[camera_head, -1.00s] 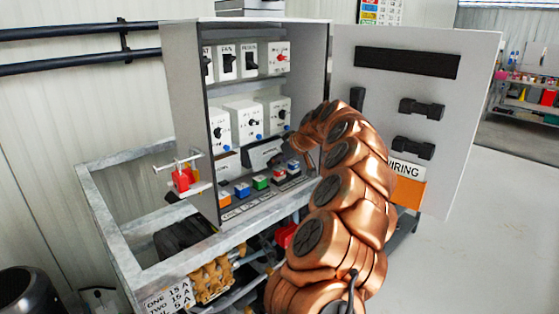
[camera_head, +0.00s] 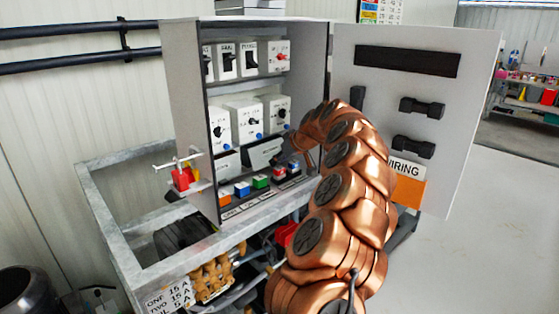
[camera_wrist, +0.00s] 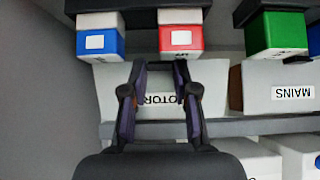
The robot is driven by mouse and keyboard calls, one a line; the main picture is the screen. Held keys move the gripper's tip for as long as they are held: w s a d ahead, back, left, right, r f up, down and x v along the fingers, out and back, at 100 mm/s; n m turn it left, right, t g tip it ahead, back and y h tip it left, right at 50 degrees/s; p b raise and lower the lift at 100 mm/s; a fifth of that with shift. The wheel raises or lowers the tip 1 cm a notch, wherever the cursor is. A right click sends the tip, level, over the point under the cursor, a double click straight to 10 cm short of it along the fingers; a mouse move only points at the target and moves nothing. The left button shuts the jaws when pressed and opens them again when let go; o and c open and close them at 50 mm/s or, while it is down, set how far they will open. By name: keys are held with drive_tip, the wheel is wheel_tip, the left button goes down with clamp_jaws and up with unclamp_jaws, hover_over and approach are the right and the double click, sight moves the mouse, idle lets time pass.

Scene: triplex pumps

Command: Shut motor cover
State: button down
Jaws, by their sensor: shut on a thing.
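The motor cover (camera_wrist: 105,85) is a pale flap with an upside-down MOTOR label in the wrist view. My gripper (camera_wrist: 160,78) reaches over it, one dark finger on each side of the label, and is shut on it. The fingers hide part of the label, and the exact contact is hard to make out. In the head view my copper-coloured arm reaches into the grey cabinet (camera_head: 182,110) and hides the gripper and most of the motor cover. Another pale cover, labelled MAINS (camera_wrist: 292,93), is to the right in the wrist view.
Blue (camera_wrist: 97,40), red (camera_wrist: 180,38) and green (camera_wrist: 276,35) blocks sit close by the covers. Switch boxes (camera_head: 243,118) fill the shelves above. The open cabinet door (camera_head: 460,110) stands right of my arm. A metal frame (camera_head: 125,255) surrounds the cabinet base.

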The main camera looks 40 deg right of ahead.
drive_tip(key=shift+f, duration=0.15)
drive_tip(key=b, duration=0.1)
drive_tip(key=t+b, duration=0.1)
drive_tip(key=b, duration=0.1)
drive_tip(key=shift+w+f, duration=0.2)
drive_tip(key=shift+f, duration=0.15)
drive_tip(key=shift+w+b, duration=0.1)
drive_tip(key=shift+b, duration=0.55)
drive_tip(key=shift+r, duration=0.15)
drive_tip(key=c, duration=0.9)
unclamp_jaws()
drive_tip(key=v, duration=1.2)
